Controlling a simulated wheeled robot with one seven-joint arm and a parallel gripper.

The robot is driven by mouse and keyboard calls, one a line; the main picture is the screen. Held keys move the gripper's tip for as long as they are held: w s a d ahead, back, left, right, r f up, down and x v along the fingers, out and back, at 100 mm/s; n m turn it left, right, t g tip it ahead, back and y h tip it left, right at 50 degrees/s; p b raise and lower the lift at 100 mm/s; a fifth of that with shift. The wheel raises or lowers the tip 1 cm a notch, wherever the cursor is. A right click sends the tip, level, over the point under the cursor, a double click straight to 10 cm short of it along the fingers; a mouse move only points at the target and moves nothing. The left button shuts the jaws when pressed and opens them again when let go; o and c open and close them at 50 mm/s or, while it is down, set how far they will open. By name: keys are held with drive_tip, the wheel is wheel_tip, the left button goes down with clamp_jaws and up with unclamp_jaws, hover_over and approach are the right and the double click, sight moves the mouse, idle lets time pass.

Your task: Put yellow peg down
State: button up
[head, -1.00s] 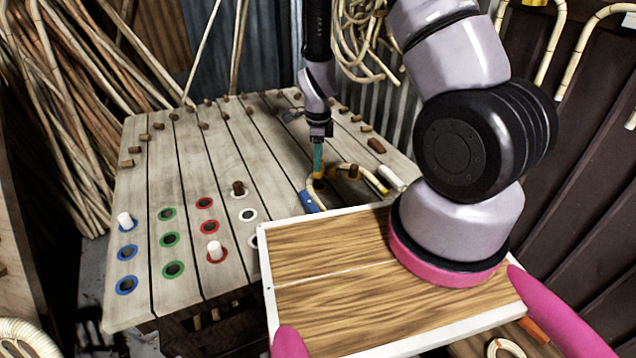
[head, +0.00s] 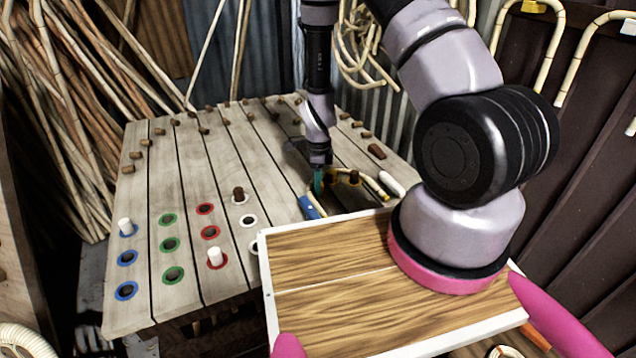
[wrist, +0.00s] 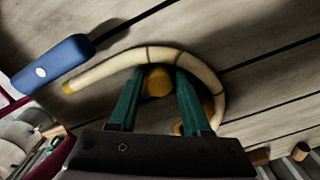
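My gripper (wrist: 160,88) points down at the table, its green fingers on either side of the yellow peg (wrist: 158,80). The peg sits between the fingertips and looks gripped. A curved rattan piece (wrist: 98,72) bends around the peg on its far side, close to it; whether they touch is unclear. In the head view my gripper (head: 319,184) is low over the table beside the rattan piece (head: 372,184). The peg's lower end is hidden. Another yellowish peg (wrist: 206,106) is partly hidden behind the right finger.
A blue block (wrist: 52,63) lies by one rattan end. Several brown pegs stand toward the back.

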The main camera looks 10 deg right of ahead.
drive_tip(key=s+d+r+n+t+y, duration=0.15)
drive_tip(key=r+n, duration=0.25)
drive_tip(key=r, duration=1.5)
drive_tip(key=s+d+r+n+t+y, duration=0.15)
drive_tip(key=r+n, duration=0.35)
drive_tip(key=r, duration=1.4)
drive_tip(key=s+d+r+n+t+h, duration=0.1)
drive_tip(key=s+d+r+n+t, duration=0.2)
drive_tip(key=s+r+n, duration=0.5)
drive_tip(key=s+r+t, duration=0.1)
drive_tip(key=s+r, duration=0.4)
drive_tip(key=s, duration=0.2)
drive_tip(key=shift+n, duration=0.4)
drive_tip(key=shift+r, duration=0.1)
